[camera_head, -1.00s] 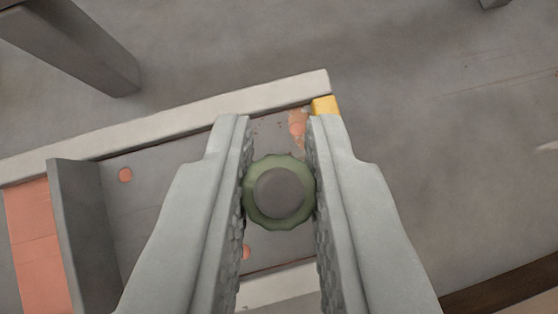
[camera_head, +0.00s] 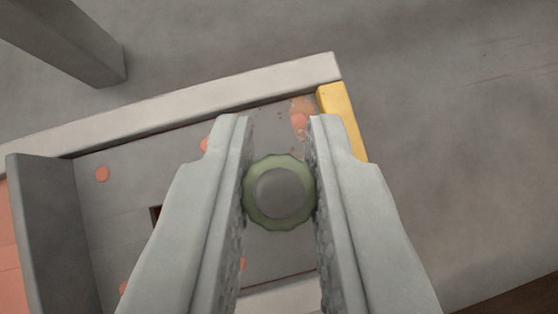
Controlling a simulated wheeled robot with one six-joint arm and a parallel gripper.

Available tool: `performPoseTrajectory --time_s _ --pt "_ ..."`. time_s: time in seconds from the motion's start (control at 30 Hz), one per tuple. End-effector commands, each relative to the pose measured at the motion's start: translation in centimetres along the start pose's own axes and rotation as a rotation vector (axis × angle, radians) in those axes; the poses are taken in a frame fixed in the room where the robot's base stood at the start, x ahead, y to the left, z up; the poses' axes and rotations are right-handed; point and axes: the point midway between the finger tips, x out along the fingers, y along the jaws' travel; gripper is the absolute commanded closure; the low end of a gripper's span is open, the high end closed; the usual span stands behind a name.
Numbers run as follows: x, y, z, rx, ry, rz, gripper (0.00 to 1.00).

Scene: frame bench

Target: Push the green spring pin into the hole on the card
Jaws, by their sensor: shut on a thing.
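The green spring pin (camera_head: 280,192) is seen end-on, with a grey round middle and a scalloped green rim. My gripper (camera_head: 280,180) is shut on it, one finger on each side. Below it lies a grey card (camera_head: 120,205) in a pale frame. The card has several salmon round spots, one at the left (camera_head: 102,174) and one near the top right (camera_head: 300,121) in a worn patch. A dark square opening with red inside (camera_head: 156,215) shows left of my left finger. My fingers and the pin hide part of the card. I cannot tell how high the pin is above it.
A pale rail (camera_head: 180,100) runs along the card's far edge. A yellow block (camera_head: 341,120) stands at its right end. A grey upright wall (camera_head: 52,235) borders the card at left. A grey post (camera_head: 65,40) stands at top left. The grey floor at right is clear.

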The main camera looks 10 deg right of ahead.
Motion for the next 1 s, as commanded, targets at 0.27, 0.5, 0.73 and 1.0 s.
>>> performPoseTrajectory --time_s 0.27,0.5,0.73,1.0 --pt "0.4 0.0 0.4 0.0 -0.001 0.0 1.0" --pt "0.8 0.0 0.8 0.0 -0.001 0.0 1.0" --pt "1.1 0.0 1.1 0.0 0.0 0.0 1.0" --pt "1.2 0.0 1.2 0.0 0.0 0.0 0.58"
